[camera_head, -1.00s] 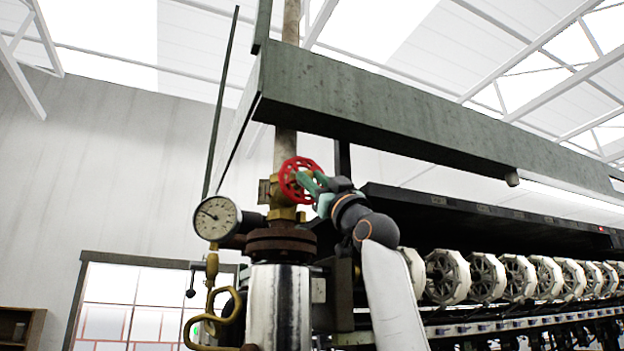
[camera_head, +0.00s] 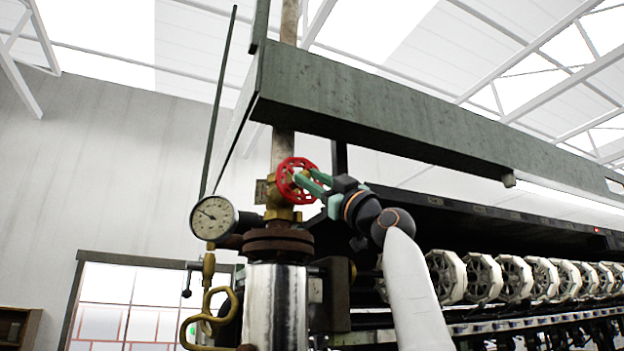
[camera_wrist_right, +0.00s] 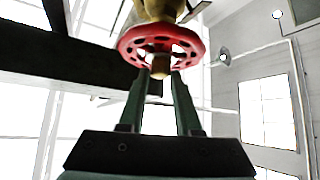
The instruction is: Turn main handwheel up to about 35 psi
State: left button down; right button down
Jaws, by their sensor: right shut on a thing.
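The red handwheel (camera_head: 283,192) sits on a brass valve (camera_head: 280,208) above a rusty flange. My right gripper (camera_head: 305,180) reaches it from the right, with its green fingers at the wheel and its jaws shut on it. In the right wrist view the handwheel (camera_wrist_right: 132,42) is at the tips of my right gripper (camera_wrist_right: 160,78), with the hub between the two fingers. A round white pressure gauge (camera_head: 212,220) is left of the valve. Its needle points to the upper left; the numbers are too small to read. My left gripper is not in view.
A vertical pipe (camera_head: 284,145) rises behind the wheel. A large dark green beam (camera_head: 400,112) runs above my right arm. A row of pale reels (camera_head: 483,277) stands at the right. A curved brass pipe (camera_head: 208,295) hangs below the gauge.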

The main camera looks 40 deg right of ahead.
jog(key=c, duration=0.6)
grip_release()
jog(key=b+v, duration=0.7)
jog(key=v, duration=0.5)
jog(key=shift+s+f+b, duration=0.15)
jog(key=shift+s+b, duration=0.05)
jog(key=shift+b, duration=0.15)
